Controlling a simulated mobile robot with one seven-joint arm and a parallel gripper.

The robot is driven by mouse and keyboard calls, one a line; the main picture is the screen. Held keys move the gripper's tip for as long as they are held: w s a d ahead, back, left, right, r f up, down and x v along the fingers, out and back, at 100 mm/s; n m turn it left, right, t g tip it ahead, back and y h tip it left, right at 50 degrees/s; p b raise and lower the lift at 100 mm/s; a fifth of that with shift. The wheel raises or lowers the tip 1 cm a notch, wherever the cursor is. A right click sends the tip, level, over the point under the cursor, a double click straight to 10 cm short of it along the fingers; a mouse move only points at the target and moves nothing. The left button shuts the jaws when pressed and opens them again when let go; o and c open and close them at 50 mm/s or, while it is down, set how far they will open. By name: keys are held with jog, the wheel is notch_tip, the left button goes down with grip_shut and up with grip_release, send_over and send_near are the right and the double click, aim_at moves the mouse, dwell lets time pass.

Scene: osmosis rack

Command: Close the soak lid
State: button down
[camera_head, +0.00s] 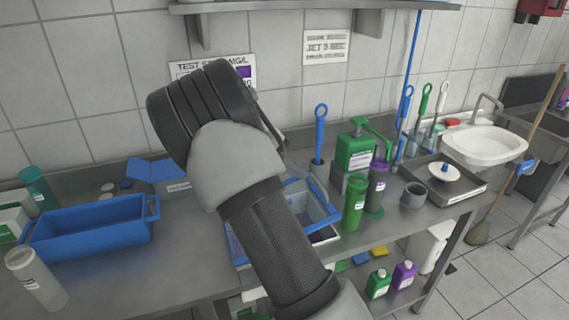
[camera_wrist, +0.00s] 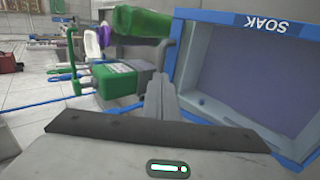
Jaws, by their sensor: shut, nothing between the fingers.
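The blue-framed soak tub (camera_head: 326,212) stands on the steel counter, partly hidden behind my arm in the head view. It fills the right of the wrist view (camera_wrist: 187,70), with a blue SOAK label (camera_wrist: 268,24) upside down at the top and a grey-violet surface inside the frame. I cannot tell clearly which part is the lid; my arm hides much of that area in the head view. My gripper (camera_wrist: 160,92) is shut and empty, beside the tub's left edge in the wrist view; I cannot tell whether it touches. It is hidden in the head view.
A green jug (camera_head: 355,150), a green bottle (camera_head: 355,203) and a purple-topped bottle (camera_head: 377,185) stand right of the tub. A blue brush (camera_head: 320,135) stands upright behind it. A blue basin (camera_head: 90,232) sits at left. A sink (camera_head: 485,145) is at far right.

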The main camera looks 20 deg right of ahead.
aim_at(316, 195)
jog(key=x, duration=0.4)
jog(key=shift+d, duration=0.1)
jog(key=shift+y, duration=0.8)
jog(key=d+f+b, duration=0.1)
jog(key=f, duration=0.1)
jog(key=d+f+b, duration=0.1)
jog(key=f, duration=0.2)
jog(key=f+b, duration=0.1)
jog(key=f, duration=0.1)
jog(key=shift+d+f, duration=0.35)
jog(key=shift+d, duration=0.05)
jog(key=shift+s, duration=0.1)
jog(key=shift+r, duration=0.35)
jog(key=d+r+p+v, duration=0.1)
jog(key=v, duration=1.3)
jog(key=shift+w, duration=0.2)
